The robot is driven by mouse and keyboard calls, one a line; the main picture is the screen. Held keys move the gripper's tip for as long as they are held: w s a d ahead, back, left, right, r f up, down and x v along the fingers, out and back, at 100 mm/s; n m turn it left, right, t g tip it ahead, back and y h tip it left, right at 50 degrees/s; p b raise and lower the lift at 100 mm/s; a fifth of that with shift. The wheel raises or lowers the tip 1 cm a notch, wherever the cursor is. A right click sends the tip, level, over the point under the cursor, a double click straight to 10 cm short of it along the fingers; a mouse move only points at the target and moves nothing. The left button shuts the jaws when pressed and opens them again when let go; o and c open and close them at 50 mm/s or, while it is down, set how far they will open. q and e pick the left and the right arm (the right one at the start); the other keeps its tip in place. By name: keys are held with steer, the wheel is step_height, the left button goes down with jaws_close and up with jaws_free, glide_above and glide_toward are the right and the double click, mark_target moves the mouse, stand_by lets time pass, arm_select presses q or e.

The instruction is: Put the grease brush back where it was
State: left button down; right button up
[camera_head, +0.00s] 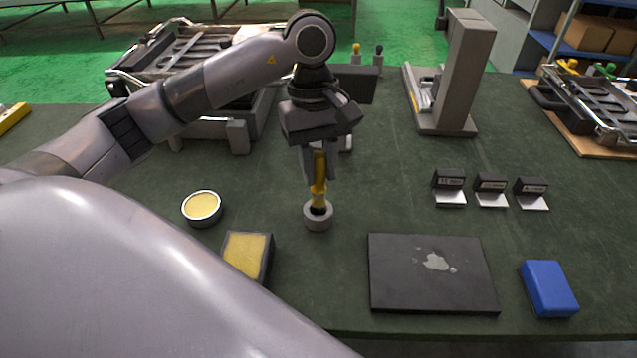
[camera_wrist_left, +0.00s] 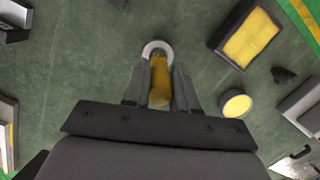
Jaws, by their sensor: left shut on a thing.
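The grease brush (camera_head: 319,183) has a yellow handle and a dark lower end. My left gripper (camera_head: 318,180) is shut on its handle and holds it upright. The brush's lower end is at the opening of a small grey round holder (camera_head: 318,218) on the table; how deep it sits inside is hard to tell. In the left wrist view the yellow handle (camera_wrist_left: 160,82) is between the two fingers (camera_wrist_left: 160,90), with the pale ring of the holder (camera_wrist_left: 156,48) just beyond it. My right gripper is not in view.
A round tin of yellow grease (camera_head: 202,207) and a yellow-topped box (camera_head: 247,254) stand left of the holder. A dark plate (camera_head: 430,275), a blue block (camera_head: 548,288) and three small labelled blocks (camera_head: 491,190) lie to the right. A grey upright stand (camera_head: 452,80) is behind.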

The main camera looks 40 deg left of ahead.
mark_target(319, 195)
arm_select(q)
steer(key=shift+f, duration=2.1)
steer(key=shift+f, duration=0.2)
steer(key=c, duration=0.9)
jaws_free()
steer(key=shift+r, duration=0.1)
step_height(319, 195, up, 12)
steer(key=w+a, duration=0.1)
steer(key=shift+w+a, duration=0.15)
steer(key=shift+a, duration=0.25)
